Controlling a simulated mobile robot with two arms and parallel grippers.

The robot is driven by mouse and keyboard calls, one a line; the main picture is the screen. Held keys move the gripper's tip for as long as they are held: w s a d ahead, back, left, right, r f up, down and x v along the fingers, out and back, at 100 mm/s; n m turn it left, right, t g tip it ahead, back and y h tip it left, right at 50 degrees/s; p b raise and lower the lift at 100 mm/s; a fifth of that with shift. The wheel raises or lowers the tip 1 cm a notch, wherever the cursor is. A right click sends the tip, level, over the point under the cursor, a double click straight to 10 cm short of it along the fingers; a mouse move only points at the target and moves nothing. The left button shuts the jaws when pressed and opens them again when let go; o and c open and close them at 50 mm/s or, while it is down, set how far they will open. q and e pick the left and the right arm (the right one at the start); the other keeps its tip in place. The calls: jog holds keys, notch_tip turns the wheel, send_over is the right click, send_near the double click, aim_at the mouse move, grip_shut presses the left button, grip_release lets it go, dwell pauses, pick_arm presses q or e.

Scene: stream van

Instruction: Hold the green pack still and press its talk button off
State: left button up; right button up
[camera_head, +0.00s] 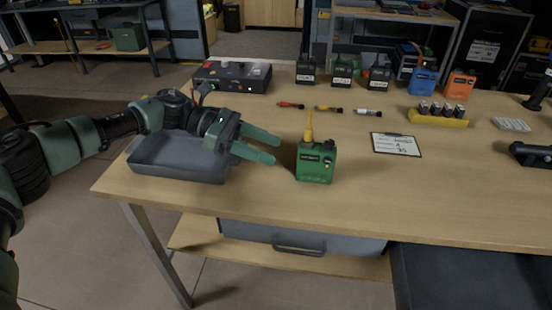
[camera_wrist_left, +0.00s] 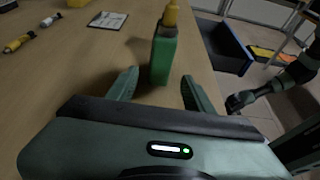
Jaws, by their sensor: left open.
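The green pack (camera_head: 316,162) stands upright near the front edge of the wooden table (camera_head: 450,220), with a yellow antenna-like piece on top. A dark label and a small light spot show on its front; I cannot tell which part is the talk button. My left gripper (camera_head: 277,147) is open just left of the pack, its fingers pointing at it. In the left wrist view the green pack (camera_wrist_left: 163,58) stands ahead, between and beyond the open fingertips (camera_wrist_left: 160,85), apparently untouched. My right gripper is not clearly seen in the head view.
A grey tray (camera_head: 180,160) lies under my left wrist. A clipboard (camera_head: 396,144) lies right of the pack. Behind are a control box (camera_head: 232,77), several small coloured cylinders, dark packs, a blue pack (camera_head: 424,76), an orange pack (camera_head: 459,84) and a yellow battery holder (camera_head: 438,118).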

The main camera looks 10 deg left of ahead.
aim_at(305, 163)
pick_arm(q)
jog(key=shift+d+f, duration=0.2)
jog(key=shift+d, duration=0.45)
jog(key=x, duration=0.4)
jog(key=shift+d, duration=0.1)
jog(key=shift+b+x, duration=0.4)
jog(key=shift+x, duration=1.7)
pick_arm(e)
jog(key=shift+w+a+r, duration=0.15)
jog(key=shift+w+r, duration=0.65)
jog(key=shift+r, duration=0.15)
jog(key=shift+w+a+r, duration=0.15)
jog(key=shift+w+r, duration=0.6)
jog(key=shift+r, duration=0.15)
pick_arm(q)
jog(key=c, duration=1)
grip_shut()
pick_arm(e)
grip_shut()
jog(key=shift+s, duration=0.1)
